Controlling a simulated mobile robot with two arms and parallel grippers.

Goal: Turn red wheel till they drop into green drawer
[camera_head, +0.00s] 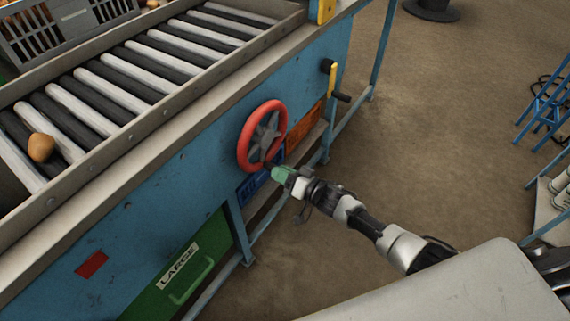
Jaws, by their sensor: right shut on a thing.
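The red wheel (243,140) with a dark spoked hub is mounted on the blue side of the roller machine. My right gripper (275,171), with greenish fingers, is at the wheel's lower right rim and is shut on its dark handle, which the fingers mostly hide. The green drawer (210,247), labelled LARGE, is low on the machine at the lower left, and its inside is not visible. One round brown item (41,147) lies on the rollers (95,97) at the left. My left gripper is not in view.
A blue drawer (247,189) and an orange one (305,123) lie right of the green drawer. A yellow-and-black crank (331,80) sticks out farther right. A grey crate (35,45) stands at the top left. Brown floor (430,130) is open to the right, with blue metal frames (545,105) at the edge.

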